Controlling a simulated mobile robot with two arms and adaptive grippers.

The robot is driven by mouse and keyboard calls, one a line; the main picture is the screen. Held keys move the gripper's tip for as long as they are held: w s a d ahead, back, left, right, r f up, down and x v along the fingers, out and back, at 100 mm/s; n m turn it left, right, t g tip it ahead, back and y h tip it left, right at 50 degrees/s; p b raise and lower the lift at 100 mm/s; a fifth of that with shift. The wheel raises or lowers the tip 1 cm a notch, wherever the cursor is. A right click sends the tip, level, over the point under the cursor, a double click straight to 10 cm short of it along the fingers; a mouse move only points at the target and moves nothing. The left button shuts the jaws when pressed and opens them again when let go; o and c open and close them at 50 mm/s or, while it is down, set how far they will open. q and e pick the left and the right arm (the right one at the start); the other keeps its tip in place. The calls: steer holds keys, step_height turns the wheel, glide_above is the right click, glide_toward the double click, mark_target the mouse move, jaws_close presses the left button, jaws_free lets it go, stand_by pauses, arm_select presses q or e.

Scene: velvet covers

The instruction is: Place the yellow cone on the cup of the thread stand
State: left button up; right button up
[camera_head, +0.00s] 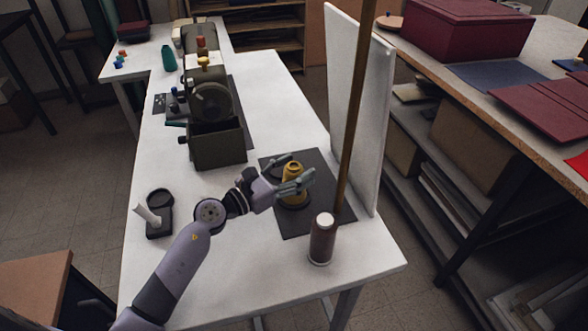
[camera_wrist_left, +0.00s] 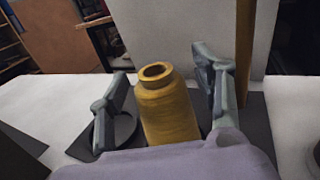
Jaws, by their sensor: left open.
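The yellow cone (camera_head: 292,172) stands upright over a flat dark base (camera_head: 325,215), apparently the thread stand's, near the table's right edge. A dark round rim (camera_head: 292,204) shows around its lower end in the head view; I cannot tell whether the cone is seated in a cup. In the left wrist view the cone (camera_wrist_left: 168,108) shows its open top, and its bottom is hidden by my wrist. My left gripper (camera_head: 287,171) is open, one finger on each side of the cone. A dark ring (camera_wrist_left: 115,130) shows behind the left finger. My right gripper is not in view.
A tall brown pole (camera_head: 354,110) and a white upright panel (camera_head: 360,110) rise close beyond the gripper. A brown cylinder (camera_head: 322,240) stands in front of the base. A dark machine (camera_head: 215,130) is farther back. The table's front left is mostly clear beside a small black holder (camera_head: 159,205).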

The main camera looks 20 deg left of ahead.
arm_select(q)
steer(key=shift+r, duration=0.25)
steer(key=v, duration=0.3)
steer(key=b+v, duration=0.1)
steer(key=v, duration=0.2)
steer(key=shift+s+a+f, duration=0.2)
steer(key=shift+f, duration=0.05)
steer(key=shift+s+a+r, duration=0.15)
steer(key=shift+s+a, duration=0.1)
steer(key=shift+s, duration=0.2)
